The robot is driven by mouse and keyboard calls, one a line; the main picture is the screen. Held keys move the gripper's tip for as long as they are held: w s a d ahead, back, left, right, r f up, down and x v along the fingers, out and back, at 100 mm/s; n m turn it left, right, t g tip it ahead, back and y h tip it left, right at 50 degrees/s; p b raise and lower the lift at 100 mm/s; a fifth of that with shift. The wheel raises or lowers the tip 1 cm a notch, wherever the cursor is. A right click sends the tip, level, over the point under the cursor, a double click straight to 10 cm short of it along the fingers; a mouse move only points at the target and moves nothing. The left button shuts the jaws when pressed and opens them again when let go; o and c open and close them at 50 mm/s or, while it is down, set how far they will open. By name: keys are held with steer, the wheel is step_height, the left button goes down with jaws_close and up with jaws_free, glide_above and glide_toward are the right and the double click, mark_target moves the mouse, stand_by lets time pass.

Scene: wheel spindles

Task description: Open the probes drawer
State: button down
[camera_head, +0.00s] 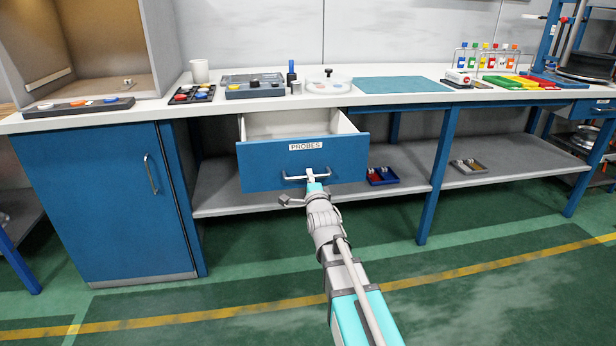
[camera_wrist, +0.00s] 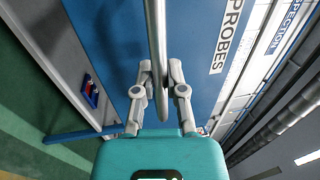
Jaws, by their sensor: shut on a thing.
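The probes drawer (camera_head: 262,166) has a blue front with a white "PROBES" label, and it is pulled out from under the white benchtop. Its pale interior shows above the front, and no contents can be made out. Its metal bar handle (camera_head: 292,178) is on the front below the label. My gripper (camera_head: 314,184) is at the handle. In the wrist view the handle bar (camera_wrist: 156,45) runs between the fingers of my gripper (camera_wrist: 159,88), which are shut on it. The blue drawer front (camera_wrist: 195,65) and its label (camera_wrist: 226,38) lie just behind.
A blue cabinet (camera_head: 100,205) stands to the left. A grey lower shelf (camera_head: 412,170) holds small trays, one red and blue (camera_head: 382,176). A blue bench leg (camera_head: 437,180) is right of the drawer. The green floor (camera_head: 480,290) in front is clear.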

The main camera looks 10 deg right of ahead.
steer(key=shift+s, duration=0.1)
steer(key=c, duration=0.7)
jaws_free()
steer(key=shift+s, duration=0.1)
